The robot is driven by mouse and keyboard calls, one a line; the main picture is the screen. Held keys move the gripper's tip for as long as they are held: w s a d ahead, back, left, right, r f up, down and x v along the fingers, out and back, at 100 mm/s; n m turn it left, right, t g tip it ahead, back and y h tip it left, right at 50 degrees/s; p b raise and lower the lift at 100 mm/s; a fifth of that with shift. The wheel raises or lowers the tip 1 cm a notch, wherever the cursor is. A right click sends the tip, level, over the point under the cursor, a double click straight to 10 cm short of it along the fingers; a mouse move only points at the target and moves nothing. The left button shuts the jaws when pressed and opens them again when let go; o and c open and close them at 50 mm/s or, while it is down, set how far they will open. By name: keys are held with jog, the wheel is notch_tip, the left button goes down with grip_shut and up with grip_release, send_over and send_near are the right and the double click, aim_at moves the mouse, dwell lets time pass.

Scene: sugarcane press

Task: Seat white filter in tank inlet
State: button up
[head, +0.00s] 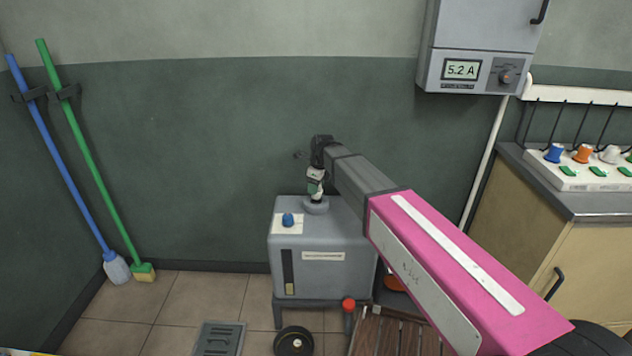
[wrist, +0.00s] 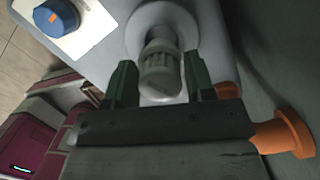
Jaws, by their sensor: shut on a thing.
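The grey tank (head: 322,262) stands against the green wall, with a round pale inlet collar (head: 316,207) on its top. My gripper (head: 316,183) is above the collar, pointing down. In the wrist view, the green fingers of my gripper (wrist: 160,82) are shut on the white ribbed filter (wrist: 161,70). The filter's far end lines up with the inlet collar (wrist: 158,16) and appears at its opening. I cannot tell how deep it sits. In the head view the fingers largely hide the filter.
A blue cap (head: 288,219) sits on a white plate on the tank top, left of the inlet; the blue cap also shows in the wrist view (wrist: 57,17). A red knob (head: 348,304) is low at the tank's front. A cabinet (head: 575,235) stands at right.

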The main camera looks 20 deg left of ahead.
jog(key=shift+f, duration=1.4)
jog(key=shift+a+f, duration=0.1)
jog(key=shift+f, duration=0.5)
dwell(0.6)
jog(key=o, duration=0.6)
jog(key=shift+o, duration=0.2)
jog(key=shift+r, duration=0.1)
jog(key=shift+d+r, duration=0.3)
jog(key=shift+r, duration=1.5)
jog(key=shift+d+r, duration=0.25)
jog(key=shift+r, duration=1.5)
jog(key=shift+d+r, duration=0.3)
jog(key=shift+r, duration=1.5)
jog(key=s+d+f+n, duration=0.2)
jog(key=d+f+n, duration=0.2)
jog(key=d, duration=0.9)
jog(key=s+d+f+n+h, duration=0.15)
jog(key=d+f+n, duration=0.35)
jog(key=d, duration=0.7)
jog(key=s+d+f+n, duration=0.2)
jog(key=d+f+n, duration=0.2)
jog(key=d, duration=0.9)
jog(key=s+d+f+n, duration=0.3)
jog(key=s+d+n, duration=0.2)
jog(key=d, duration=0.6)
jog(key=shift+s+d+n, duration=0.25)
jog(key=shift+s+n, duration=0.15)
jog(key=shift+s, duration=0.7)
